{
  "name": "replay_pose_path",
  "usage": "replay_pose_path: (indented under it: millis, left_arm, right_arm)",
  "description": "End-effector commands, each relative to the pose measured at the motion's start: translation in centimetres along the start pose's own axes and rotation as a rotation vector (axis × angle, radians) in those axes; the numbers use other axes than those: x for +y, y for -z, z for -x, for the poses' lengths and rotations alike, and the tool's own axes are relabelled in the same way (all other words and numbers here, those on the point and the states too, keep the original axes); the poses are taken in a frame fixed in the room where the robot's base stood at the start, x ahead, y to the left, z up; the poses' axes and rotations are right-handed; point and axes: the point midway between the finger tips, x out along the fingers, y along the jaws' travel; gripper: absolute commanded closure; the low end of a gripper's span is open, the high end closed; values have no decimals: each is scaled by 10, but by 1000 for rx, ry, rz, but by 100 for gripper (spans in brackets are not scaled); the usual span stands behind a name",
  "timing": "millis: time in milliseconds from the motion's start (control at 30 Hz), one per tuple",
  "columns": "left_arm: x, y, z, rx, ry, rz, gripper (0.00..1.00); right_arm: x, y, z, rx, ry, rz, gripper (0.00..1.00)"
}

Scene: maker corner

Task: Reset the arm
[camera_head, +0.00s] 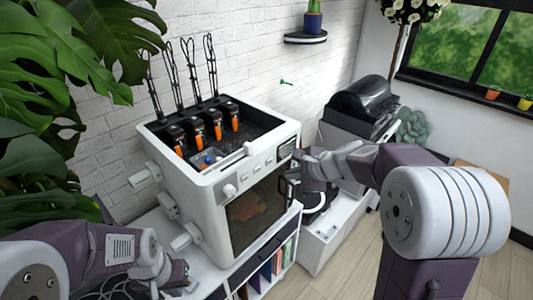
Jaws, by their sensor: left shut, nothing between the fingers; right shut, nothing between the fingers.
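My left arm (75,255) comes in at the lower left, low in front of the white cabinet. Its gripper (182,279) is shut and empty, near the bottom edge of the view. My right arm (430,205) reaches in from the right, bent at a large ribbed joint, with its forearm pointing left. Its gripper (292,186) is shut and empty beside the right front edge of the white machine (215,190). I cannot tell whether it touches the machine; its fingertips are small and partly hidden.
The machine stands on a white cabinet (212,272) with books below. Orange-handled tools (217,130) stand in its open top. Large plant leaves (50,60) crowd the left. A black-topped unit (362,105) stands behind my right arm.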

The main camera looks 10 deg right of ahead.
Motion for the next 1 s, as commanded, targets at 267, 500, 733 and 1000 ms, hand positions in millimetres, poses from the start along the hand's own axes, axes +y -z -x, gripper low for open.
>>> replay_pose_path:
  millis: [267,500,733,1000]
  left_arm:
    - [0,-2,-20,0,0,0,100]
    - [-1,-3,-29,0,0,0,100]
    - [0,-3,-27,0,0,0,100]
    - [0,-3,-27,0,0,0,100]
  right_arm:
    - [76,-27,-15,-28,-147,203,100]
    - [247,22,16,-85,-609,1094,100]
    - [274,51,35,-193,-747,1533,100]
    - [274,50,34,-194,-745,1534,100]
